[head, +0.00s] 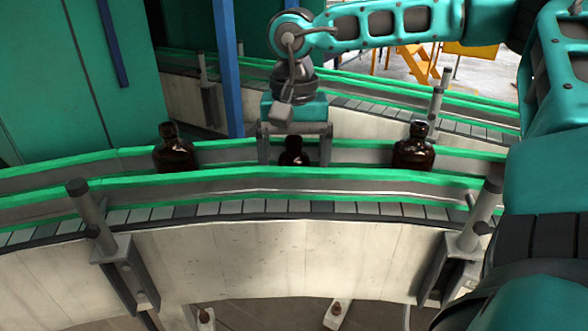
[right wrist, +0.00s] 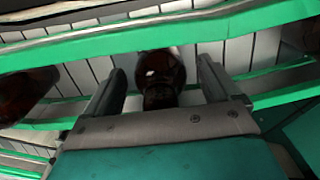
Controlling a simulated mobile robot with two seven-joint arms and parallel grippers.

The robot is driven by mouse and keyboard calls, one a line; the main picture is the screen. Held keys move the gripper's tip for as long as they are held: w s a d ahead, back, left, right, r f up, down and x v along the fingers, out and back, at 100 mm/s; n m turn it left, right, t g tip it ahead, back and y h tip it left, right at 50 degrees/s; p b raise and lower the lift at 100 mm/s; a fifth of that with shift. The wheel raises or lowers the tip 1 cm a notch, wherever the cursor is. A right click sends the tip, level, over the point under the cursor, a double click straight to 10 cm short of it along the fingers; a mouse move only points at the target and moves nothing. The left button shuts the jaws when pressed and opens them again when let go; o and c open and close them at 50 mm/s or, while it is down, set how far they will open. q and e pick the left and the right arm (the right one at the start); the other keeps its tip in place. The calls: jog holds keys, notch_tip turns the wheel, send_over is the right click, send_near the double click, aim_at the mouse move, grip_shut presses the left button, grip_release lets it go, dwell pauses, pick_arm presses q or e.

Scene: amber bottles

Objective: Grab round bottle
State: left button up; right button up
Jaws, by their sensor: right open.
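Three dark amber bottles stand on the conveyor. The middle bottle (head: 293,153) sits lower than the others, with its neck and shoulder showing above the near green rail. My right gripper (head: 295,158) is open above it, with one finger on each side. In the right wrist view, this bottle (right wrist: 160,72) looks rounded and lies between the open fingers (right wrist: 160,66), with gaps on both sides. A left bottle (head: 175,152) and a right bottle (head: 414,150) stand apart from the gripper. The bottles' lower parts are hidden by the rail. My left gripper is not seen.
The curved conveyor (head: 240,208) has green guard rails (head: 120,190) in front of and behind the bottles. Grey posts (head: 85,205) stand at its near side. A blue upright (head: 228,70) and a second conveyor stretch (head: 385,120) are behind.

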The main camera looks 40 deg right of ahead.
jog(key=shift+f, duration=0.25)
jog(key=shift+c, duration=0.4)
jog(key=c, duration=1.1)
jog(key=shift+r, duration=0.15)
